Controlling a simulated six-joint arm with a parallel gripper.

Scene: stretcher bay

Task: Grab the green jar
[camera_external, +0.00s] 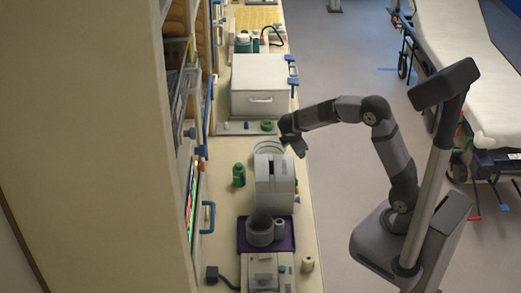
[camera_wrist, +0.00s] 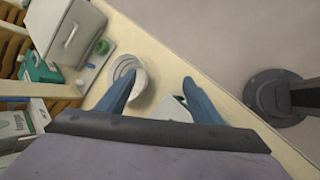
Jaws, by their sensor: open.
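The green jar (camera_external: 238,174) stands upright on the bench, left of a grey-white box-shaped device, in the external view. I cannot make out the jar for sure in the wrist view. My gripper (camera_external: 295,146) is above the bench's right part, up and to the right of the jar, and apart from it. In the wrist view my gripper (camera_wrist: 156,88) shows two blue fingers spread wide with nothing held between them. A round pale dish (camera_wrist: 128,75) lies below, close to the left finger.
The grey-white device (camera_external: 274,186) stands right of the jar. A white lidded box (camera_external: 259,86) stands farther back. A dark cup (camera_external: 260,229) is on a purple mat (camera_external: 288,240) in front. Shelving (camera_external: 183,120) bounds the bench's left side. A small green item (camera_external: 267,126) lies by the white box.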

